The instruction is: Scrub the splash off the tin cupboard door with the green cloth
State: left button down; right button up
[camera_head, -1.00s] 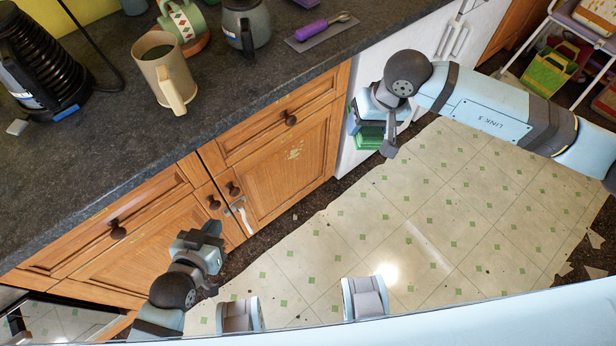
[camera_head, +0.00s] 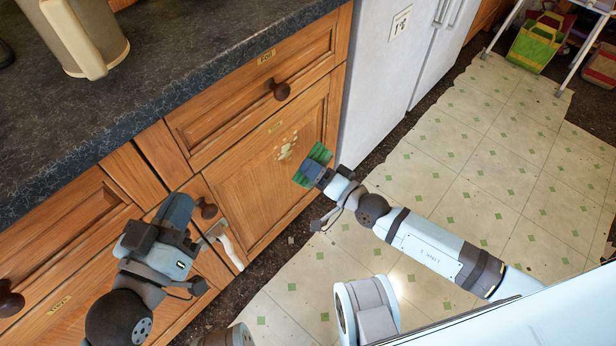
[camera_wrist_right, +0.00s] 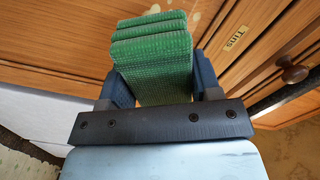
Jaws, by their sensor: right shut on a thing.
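The tin cupboard door (camera_head: 265,190) is orange-brown wood, closed, with a pale, blotchy splash (camera_head: 288,146) near its top. A "Tins" label (camera_wrist_right: 232,39) shows in the right wrist view. My right gripper (camera_head: 317,172) is shut on the folded green cloth (camera_wrist_right: 150,65), which sticks out beyond the fingertips. The cloth is in front of the door's right part, just right of and below the splash; whether it touches the wood I cannot tell. My left gripper (camera_head: 160,230) is by the knob (camera_head: 207,209) left of the door; its jaw opening is unclear.
The dark worktop (camera_head: 200,80) overhangs the cupboards, with a beige jug (camera_head: 75,35) on it. A drawer knob (camera_head: 280,90) sticks out above the door. A white strip-like thing (camera_head: 230,245) hangs by the door's left edge. White fridge-like doors (camera_head: 385,75) stand right; the tiled floor is open.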

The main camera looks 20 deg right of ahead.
jog(key=shift+d+f, duration=0.15)
dwell(0.3)
jog(key=shift+s+p, duration=0.1)
jog(key=shift+p, duration=0.2)
jog(key=shift+w, duration=0.3)
jog(key=shift+b+x, duration=0.4)
jog(key=shift+x, duration=2)
jog(key=shift+s, duration=0.1)
